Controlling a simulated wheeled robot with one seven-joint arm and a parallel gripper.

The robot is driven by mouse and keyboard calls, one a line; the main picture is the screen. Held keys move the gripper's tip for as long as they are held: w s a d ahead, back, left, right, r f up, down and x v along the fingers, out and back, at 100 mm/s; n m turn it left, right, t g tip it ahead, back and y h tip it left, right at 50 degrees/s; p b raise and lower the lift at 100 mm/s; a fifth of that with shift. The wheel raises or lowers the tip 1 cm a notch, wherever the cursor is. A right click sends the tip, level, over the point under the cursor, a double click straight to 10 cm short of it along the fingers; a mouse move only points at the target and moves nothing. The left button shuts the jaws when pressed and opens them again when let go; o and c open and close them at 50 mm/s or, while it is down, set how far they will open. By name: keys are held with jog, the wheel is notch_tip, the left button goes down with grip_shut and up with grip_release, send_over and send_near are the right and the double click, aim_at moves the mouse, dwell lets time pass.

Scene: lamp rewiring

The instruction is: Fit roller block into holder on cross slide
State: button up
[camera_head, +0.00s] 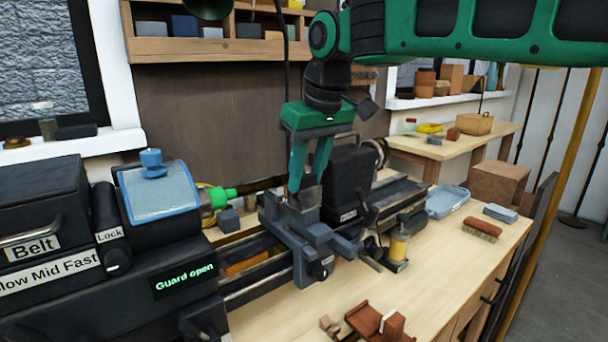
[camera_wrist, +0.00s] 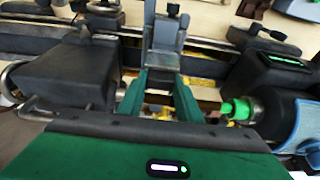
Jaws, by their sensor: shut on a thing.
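My gripper (camera_head: 309,185) points down over the lathe and is shut on a grey block, which I take to be the roller block (camera_head: 310,199). In the wrist view my gripper's green fingers (camera_wrist: 162,82) lie on either side of a grey piece (camera_wrist: 163,60). The dark blue-grey cross slide (camera_head: 312,254) is on the lathe bed just below the fingertips; its holder is partly hidden by the fingers and block. The block is low at the holder; I cannot tell whether it is seated or just above it.
The headstock with a green-tipped spindle (camera_head: 222,197) stands left, its screen reading "Guard open". The black tailstock (camera_head: 349,187) stands close right of my gripper. An oil bottle (camera_head: 399,246), blue tray (camera_head: 447,200) and brush (camera_head: 482,229) are on the bench.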

jog(key=shift+f, duration=0.3)
jog(key=o, duration=1.1)
jog(key=shift+o, duration=0.2)
jog(key=v, duration=0.9)
jog(key=s+d+f+m, duration=0.1)
jog(key=d+f+m, duration=0.4)
jog(key=d, duration=0.9)
jog(key=s+d+f+m+g+h, duration=0.1)
jog(key=s+d+f, duration=0.2)
jog(key=d+f, duration=0.25)
jog(key=s+d+f+m, duration=0.2)
jog(key=s+d+f, duration=0.2)
jog(key=d, duration=0.2)
jog(key=s+d+f+m+g, duration=0.1)
jog(key=s+d+f+m, duration=0.1)
jog(key=s+d+f, duration=0.3)
jog(key=s+d+f+m, duration=0.3)
jog(key=s+d+f, duration=0.2)
jog(key=s+f, duration=0.5)
jog(key=s, duration=0.3)
jog(key=shift+g+h, duration=0.4)
